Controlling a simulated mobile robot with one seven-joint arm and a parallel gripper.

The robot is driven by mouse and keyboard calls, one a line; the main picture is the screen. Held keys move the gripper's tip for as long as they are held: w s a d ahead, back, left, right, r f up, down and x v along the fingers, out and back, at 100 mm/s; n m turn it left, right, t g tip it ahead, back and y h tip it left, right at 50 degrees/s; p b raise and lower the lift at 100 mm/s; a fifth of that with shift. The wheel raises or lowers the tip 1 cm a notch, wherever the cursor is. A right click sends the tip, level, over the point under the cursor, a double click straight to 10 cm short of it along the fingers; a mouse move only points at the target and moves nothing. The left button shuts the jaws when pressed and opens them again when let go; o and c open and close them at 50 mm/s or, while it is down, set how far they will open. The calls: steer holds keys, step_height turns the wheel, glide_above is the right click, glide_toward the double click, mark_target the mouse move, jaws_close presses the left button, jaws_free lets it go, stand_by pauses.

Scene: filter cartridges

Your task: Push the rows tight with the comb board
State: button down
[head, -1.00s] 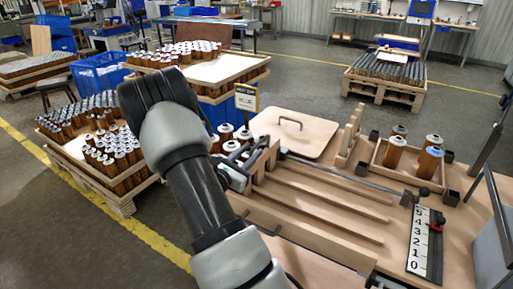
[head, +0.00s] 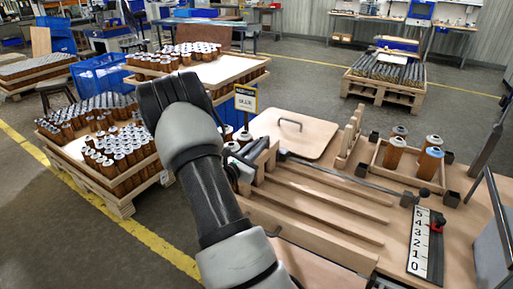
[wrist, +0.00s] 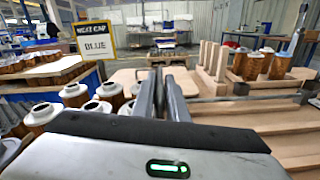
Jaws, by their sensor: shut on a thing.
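My gripper (head: 243,165) is at the left end of a wooden bench with long raised rails. It is shut at a light wooden upright piece (head: 268,153), which I take to be the comb board; the arm and gripper body hide much of the grip. In the wrist view my two dark fingers (wrist: 165,95) stand close together, and the held part is hidden. Several white-capped cartridges (wrist: 75,95) stand just left of the fingers. They also show partly behind my arm in the head view (head: 232,147). The lanes (head: 320,205) between the rails look empty where visible.
A toothed wooden upright (head: 350,138) stands at the lanes' far side. A tray (head: 378,160) holds several cartridges, one blue-capped (head: 434,153). A rod, a number scale (head: 420,245) and a handled board (head: 295,130) lie nearby. A sign (wrist: 95,37) reads "NEXT CAP BLUE".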

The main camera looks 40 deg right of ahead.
steer(key=w, duration=0.2)
steer(key=w+a, duration=0.1)
steer(key=w, duration=0.1)
steer(key=shift+w+a+r+b, duration=0.1)
steer(key=shift+w+a+b, duration=0.1)
steer(key=shift+w+b, duration=0.2)
steer(key=c, duration=1.8)
jaws_free()
steer(key=p+v, duration=0.1)
steer(key=v, duration=1.6)
steer(key=shift+a, duration=0.25)
steer(key=shift+s+r, duration=0.1)
